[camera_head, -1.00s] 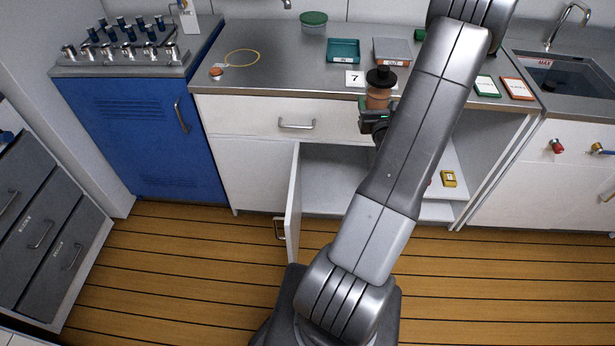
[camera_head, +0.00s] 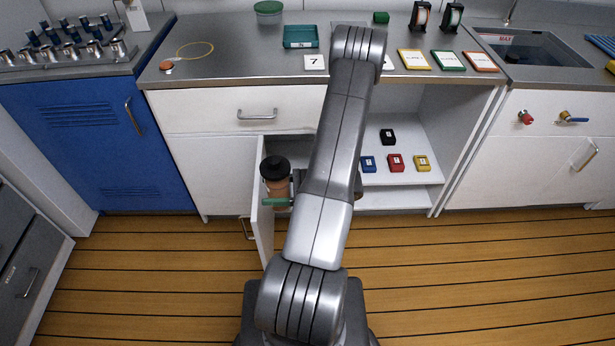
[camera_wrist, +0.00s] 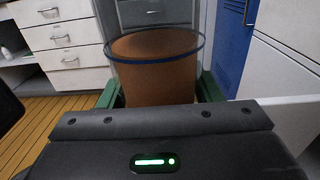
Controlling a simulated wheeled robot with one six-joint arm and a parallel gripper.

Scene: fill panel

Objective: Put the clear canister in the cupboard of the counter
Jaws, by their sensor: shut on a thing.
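In the wrist view the canister (camera_wrist: 155,75) shows brown with a blue rim, between the two green fingers. The cupboard (camera_head: 405,135) is open. My arm hides the middle of its inside.
Black, blue, red and yellow small boxes (camera_head: 396,162) sit inside the cupboard at the right. The counter top (camera_head: 230,62) carries a teal tray (camera_head: 300,37), cards and a green-lidded tub (camera_head: 268,12). A blue cabinet (camera_head: 95,140) stands left. The wooden floor in front is clear.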

